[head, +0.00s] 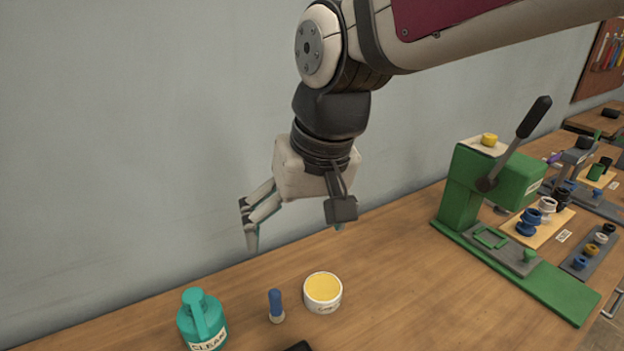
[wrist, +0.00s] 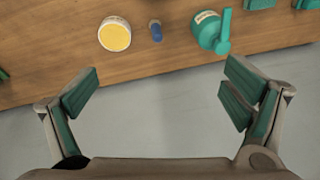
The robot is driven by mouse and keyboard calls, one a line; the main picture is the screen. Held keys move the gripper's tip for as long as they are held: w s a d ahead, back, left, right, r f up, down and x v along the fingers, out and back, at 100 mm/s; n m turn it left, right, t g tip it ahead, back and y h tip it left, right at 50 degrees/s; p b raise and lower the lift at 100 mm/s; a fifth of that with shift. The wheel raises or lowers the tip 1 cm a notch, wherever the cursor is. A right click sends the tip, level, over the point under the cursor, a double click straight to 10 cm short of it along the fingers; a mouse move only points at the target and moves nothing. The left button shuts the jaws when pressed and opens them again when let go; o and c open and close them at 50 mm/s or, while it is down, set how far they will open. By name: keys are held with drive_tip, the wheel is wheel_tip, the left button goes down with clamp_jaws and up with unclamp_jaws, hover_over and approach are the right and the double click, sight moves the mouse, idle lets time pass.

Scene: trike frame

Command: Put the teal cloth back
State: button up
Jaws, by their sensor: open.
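My gripper (head: 296,236) is open and empty, above the far edge of the wooden bench near the wall. Its two teal-padded fingers spread wide in the wrist view (wrist: 160,88), with bare grey floor or wall between them. I cannot make out the teal cloth for certain in either view. Two teal-green pieces are cut off at the top right of the wrist view, one (wrist: 259,4) left of the other (wrist: 308,4); I cannot tell what they are.
A teal cleaner bottle (head: 202,321), a blue-topped item (head: 276,306) and a tin with yellow contents (head: 323,292) stand on the bench (head: 400,285). A green lever press (head: 475,190) stands to the right. The bench between tin and press is clear.

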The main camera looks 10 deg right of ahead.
drive_tip(key=s+d+m+t+h, duration=0.1)
drive_tip(key=s+d+t, duration=0.1)
drive_tip(key=s+d, duration=0.8)
drive_tip(key=shift+d+r+h, duration=0.2)
drive_tip(key=shift+d+h, duration=0.2)
drive_tip(key=shift+d, duration=0.75)
